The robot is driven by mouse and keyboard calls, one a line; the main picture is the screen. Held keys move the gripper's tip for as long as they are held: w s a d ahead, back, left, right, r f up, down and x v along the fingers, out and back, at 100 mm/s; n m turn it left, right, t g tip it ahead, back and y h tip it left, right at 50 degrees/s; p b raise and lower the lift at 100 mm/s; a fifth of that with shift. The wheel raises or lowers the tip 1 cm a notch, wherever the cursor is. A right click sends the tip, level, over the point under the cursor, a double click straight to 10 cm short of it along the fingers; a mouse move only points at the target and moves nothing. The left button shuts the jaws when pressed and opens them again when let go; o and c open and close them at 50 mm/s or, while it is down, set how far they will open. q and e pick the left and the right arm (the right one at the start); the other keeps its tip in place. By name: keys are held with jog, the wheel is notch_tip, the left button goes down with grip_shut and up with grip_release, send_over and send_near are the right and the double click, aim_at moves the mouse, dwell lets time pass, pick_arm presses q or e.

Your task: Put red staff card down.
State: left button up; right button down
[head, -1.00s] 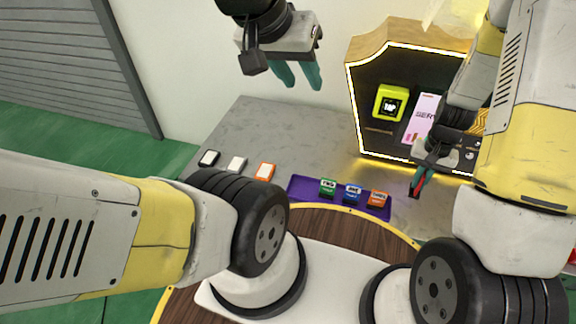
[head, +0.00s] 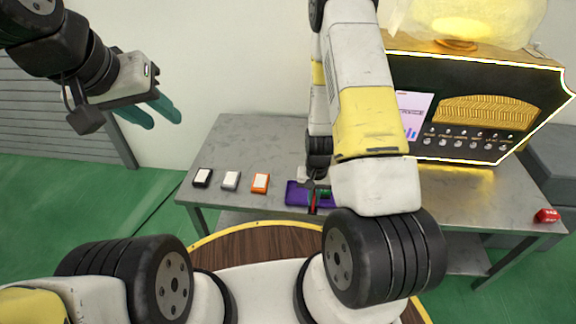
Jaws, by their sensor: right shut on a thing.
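A thin red card (head: 313,203), dark on one side, stands in my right gripper (head: 313,188). The gripper is shut on it at the purple tray (head: 294,193) on the grey table. My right arm hides much of the tray and part of the gripper. I cannot tell whether the card touches the tray. My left gripper (head: 158,112) is open and empty, raised at the upper left, its teal fingers apart.
A lit black panel with knobs (head: 470,125) stands behind right. A red block (head: 547,215) sits at the table's right end.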

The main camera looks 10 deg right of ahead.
jog(key=w, duration=0.3)
jog(key=w+a, duration=0.1)
jog(key=w, duration=0.3)
jog(key=w+a+f, duration=0.1)
jog(key=w, duration=0.2)
jog(key=shift+w, duration=0.25)
jog(key=shift+w+f, duration=0.2)
jog(key=shift+w, duration=0.05)
jog(key=shift+f, duration=1.55)
jog(key=c, duration=1.6)
grip_release()
jog(key=shift+f, duration=0.15)
jog(key=shift+o, duration=0.2)
